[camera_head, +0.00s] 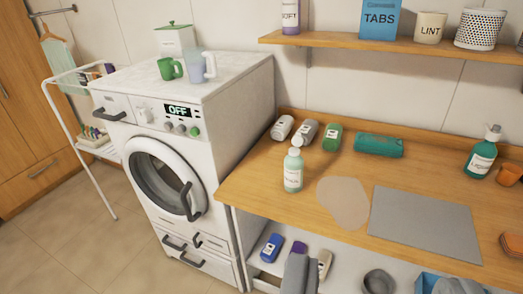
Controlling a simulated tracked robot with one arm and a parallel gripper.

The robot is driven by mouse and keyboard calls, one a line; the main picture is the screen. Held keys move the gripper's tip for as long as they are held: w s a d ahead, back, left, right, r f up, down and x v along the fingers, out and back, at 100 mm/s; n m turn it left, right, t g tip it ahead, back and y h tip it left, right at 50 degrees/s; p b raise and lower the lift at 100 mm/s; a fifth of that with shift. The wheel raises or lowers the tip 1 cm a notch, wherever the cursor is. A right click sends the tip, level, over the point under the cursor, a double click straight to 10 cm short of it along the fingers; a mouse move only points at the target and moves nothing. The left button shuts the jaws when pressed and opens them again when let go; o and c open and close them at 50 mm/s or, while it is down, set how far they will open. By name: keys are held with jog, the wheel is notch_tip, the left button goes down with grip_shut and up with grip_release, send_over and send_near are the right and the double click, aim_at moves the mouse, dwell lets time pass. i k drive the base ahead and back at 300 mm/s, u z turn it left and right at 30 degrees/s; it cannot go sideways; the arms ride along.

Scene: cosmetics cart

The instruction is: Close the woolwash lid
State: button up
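I cannot tell which bottle is the woolwash, since the small labels are not readable. A pale green bottle with a white label (293,171) stands upright on the wooden counter; its top looks whitish. Behind it several bottles lie tilted or on their sides: a white one (282,128), a grey one (306,132) and a green one (332,137). A dark green bottle with a pump-like top (481,156) stands at the right. My gripper (377,268) shows as two grey fingers at the bottom edge, wide apart, with nothing held between them.
The counter (255,190) carries a grey mat (425,222), a beige patch (343,202) and a teal roll (379,145). A shelf (350,43) with boxes and tubs hangs above. The washing machine (185,120) stands left. Bottles and a dark bowl (378,283) sit below the counter.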

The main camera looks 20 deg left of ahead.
aim_at(297, 141)
jog(key=u, duration=0.25)
jog(key=k, duration=0.7)
jog(key=u, duration=0.85)
jog(key=i, duration=1.3)
jog(key=z, duration=0.65)
jog(key=i, duration=1)
jog(key=z, duration=0.8)
